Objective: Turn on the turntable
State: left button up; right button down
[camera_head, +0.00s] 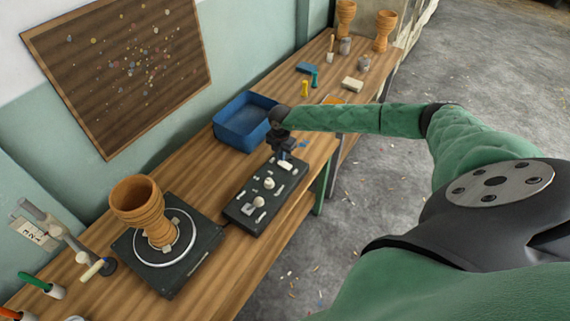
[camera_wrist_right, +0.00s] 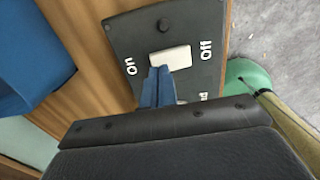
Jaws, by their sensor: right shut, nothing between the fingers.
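The turntable (camera_head: 133,253) is a dark square base with a pale ring on its disc, and an orange-brown goblet drum (camera_head: 139,201) stands on it. To its right lies a dark control panel (camera_head: 244,212) with white knobs and switches. My right gripper (camera_head: 285,157) is over the far end of this panel, shut and empty. In the right wrist view, the blue fingertips (camera_wrist_right: 159,72) are at the near edge of a white rocker switch (camera_wrist_right: 171,58), between the labels "On" and "Off". Whether they touch it is unclear. My left gripper is out of view.
A blue bin (camera_head: 243,126) stands just behind and left of my right gripper. A small lamp-like stand (camera_head: 66,235) and handled tools (camera_head: 40,284) are at the near left. Cups, blocks and two more goblet drums (camera_head: 384,30) are at the far end.

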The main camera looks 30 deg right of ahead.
dwell(0.3)
jog(key=shift+f, duration=0.3)
